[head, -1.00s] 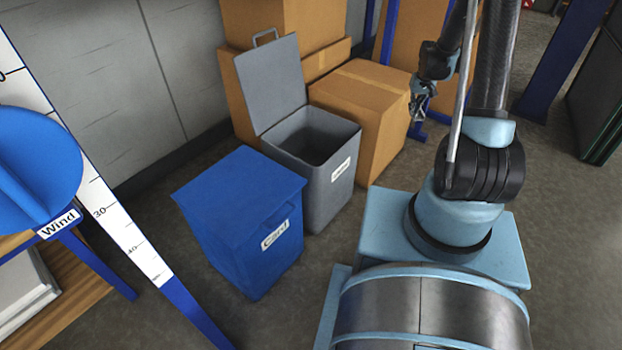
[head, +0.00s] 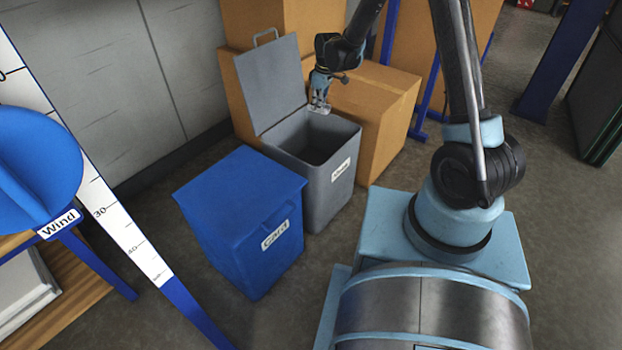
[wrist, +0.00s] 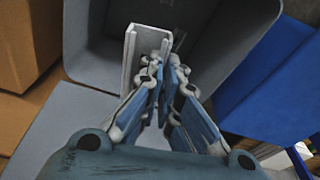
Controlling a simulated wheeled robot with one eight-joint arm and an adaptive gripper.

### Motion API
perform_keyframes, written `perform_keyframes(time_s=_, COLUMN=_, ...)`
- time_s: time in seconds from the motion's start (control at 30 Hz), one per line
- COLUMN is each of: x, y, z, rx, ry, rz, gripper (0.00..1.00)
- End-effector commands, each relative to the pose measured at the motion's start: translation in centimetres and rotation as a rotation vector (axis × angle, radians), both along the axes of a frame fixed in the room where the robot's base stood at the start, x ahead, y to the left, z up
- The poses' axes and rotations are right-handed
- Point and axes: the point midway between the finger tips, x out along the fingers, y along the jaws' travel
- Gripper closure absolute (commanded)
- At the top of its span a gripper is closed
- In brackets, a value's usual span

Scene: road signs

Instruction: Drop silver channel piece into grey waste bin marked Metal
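The silver channel piece (wrist: 132,62) is held at my gripper's fingertips in the wrist view, over the inside of the grey waste bin (wrist: 95,45). My gripper (wrist: 161,68) is shut on one side of the channel. In the head view my gripper (head: 320,100) is above the back rim of the grey bin (head: 325,200), near its raised lid. A small bright bit of the channel (head: 320,109) shows below the fingers. The bin is open, and its white label (head: 341,170) is too small to read surely.
A blue bin (head: 235,230) labelled Card stands just left of the grey bin, with its top shut. Cardboard boxes (head: 375,95) stand behind and to the right. A blue stand with a Wind sign (head: 58,224) is at far left. Open floor lies to the right.

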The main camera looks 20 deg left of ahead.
Motion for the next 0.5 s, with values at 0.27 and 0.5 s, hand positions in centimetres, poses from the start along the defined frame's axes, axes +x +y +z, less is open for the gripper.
perform_keyframes(time_s=0.27, x=-0.7, y=1.1, z=-0.9, rx=0.000, ry=0.000, rz=0.035, gripper=1.00)
perform_keyframes(time_s=0.5, x=-0.7, y=1.0, z=-3.4, rx=0.000, ry=0.000, rz=0.033, gripper=1.00)
